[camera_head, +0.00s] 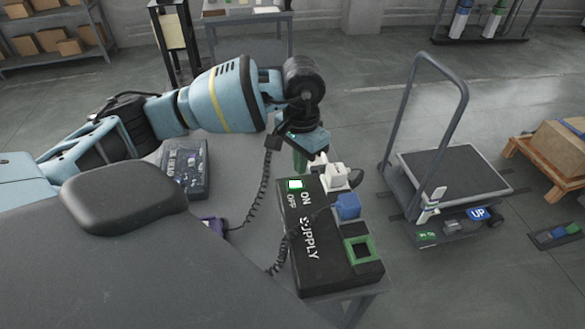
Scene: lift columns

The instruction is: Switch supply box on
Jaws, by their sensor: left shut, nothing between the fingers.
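The black supply box (318,268) stands on a grey stand in the lower middle, with white SUPPLY lettering on its top. Its switch (295,184) is a small white piece in a green frame at the far left corner, beside the ON and OFF labels. I cannot tell which way the switch is set. My left gripper (315,160) points down just beyond the switch end of the box, apart from the switch as far as I see. It is shut and empty, its tips partly hard to make out. My right gripper is not in view.
A white plug (336,178), a blue connector (348,206) and a green-framed socket (360,250) sit along the box's right side. A coiled black cable (262,190) hangs left of it. A grey trolley (455,172) stands at right, with open floor beyond.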

